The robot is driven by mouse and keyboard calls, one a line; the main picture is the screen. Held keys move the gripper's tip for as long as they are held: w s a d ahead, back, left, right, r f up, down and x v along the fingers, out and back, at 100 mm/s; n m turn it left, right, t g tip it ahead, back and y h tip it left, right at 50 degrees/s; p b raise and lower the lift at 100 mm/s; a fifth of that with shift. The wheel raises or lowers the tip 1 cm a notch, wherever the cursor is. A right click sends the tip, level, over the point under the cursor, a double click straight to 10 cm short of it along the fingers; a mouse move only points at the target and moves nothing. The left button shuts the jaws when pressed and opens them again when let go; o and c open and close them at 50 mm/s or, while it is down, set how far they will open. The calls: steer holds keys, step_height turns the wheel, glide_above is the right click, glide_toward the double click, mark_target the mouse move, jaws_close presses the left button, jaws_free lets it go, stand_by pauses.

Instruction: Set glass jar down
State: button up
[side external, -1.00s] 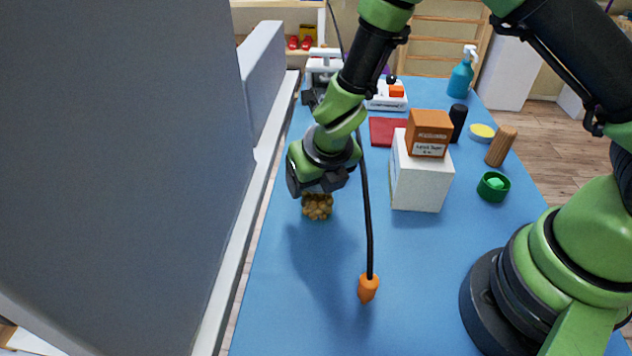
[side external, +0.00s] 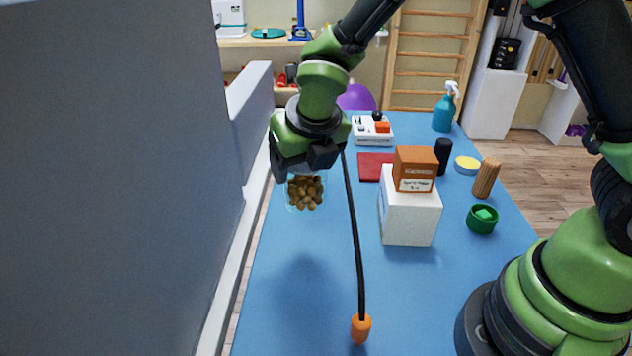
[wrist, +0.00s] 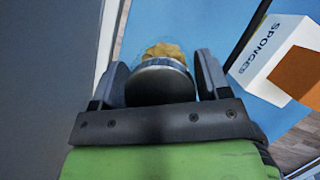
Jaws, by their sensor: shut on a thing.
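The glass jar (side external: 305,193) is clear and filled with brown, nut-like pieces. It hangs upright under my gripper (side external: 306,168), above the blue table (side external: 300,320) near its left edge. In the wrist view the jar's dark round lid (wrist: 160,85) sits between the two fingers of my gripper (wrist: 160,82), which is shut on it. A shadow lies on the table below the jar, apart from it.
A white box (side external: 408,215) with an orange-brown box (side external: 414,168) on it stands right of the jar. A black cord with an orange end (side external: 361,328) runs down beside it. A grey partition (side external: 110,180) borders the left. The front-left table is clear.

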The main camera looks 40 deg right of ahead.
steer(key=w+d+f+m, duration=0.1)
steer(key=w+d, duration=0.5)
steer(key=d, duration=0.2)
steer(key=w+d+f+m, duration=0.1)
steer(key=w+d, duration=0.4)
steer(key=d, duration=0.4)
steer(key=shift+w+d+f, duration=0.1)
steer(key=shift+d+f, duration=0.05)
steer(key=shift+f, duration=1.75)
steer(key=shift+w+d+f, duration=0.1)
steer(key=shift+f, duration=1.8)
steer(key=shift+s+f, duration=0.1)
steer(key=o, duration=1.1)
